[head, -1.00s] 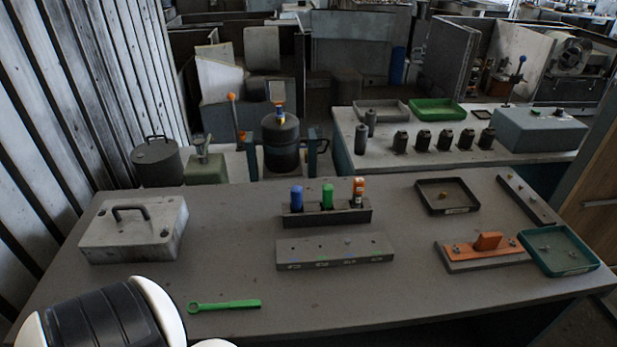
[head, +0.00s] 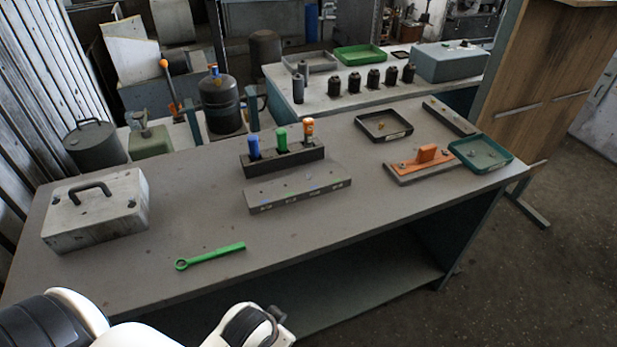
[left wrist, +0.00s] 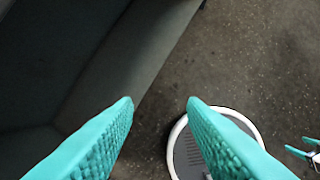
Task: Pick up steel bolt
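Small steel-coloured pieces that look like bolts lie in the dark green tray (head: 511,160) at the right end of the workbench; one grey bolt (head: 487,153) shows there, too small to make out well. More small fasteners sit on the orange fixture (head: 426,155). My left arm enters the head view at the bottom left, with its gripper out of that view. In the left wrist view my left gripper (left wrist: 160,103) is open and empty over the floor beside the bench. My right gripper (left wrist: 303,148) shows small at that view's right edge, its teal fingers apart.
The bench (head: 350,225) holds a grey case (head: 97,225), green wrench (head: 210,256), grey hole block (head: 300,193), bottle rack (head: 283,160) and black tray (head: 383,138) with a yellowish piece. A wooden panel (head: 535,75) stands behind right.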

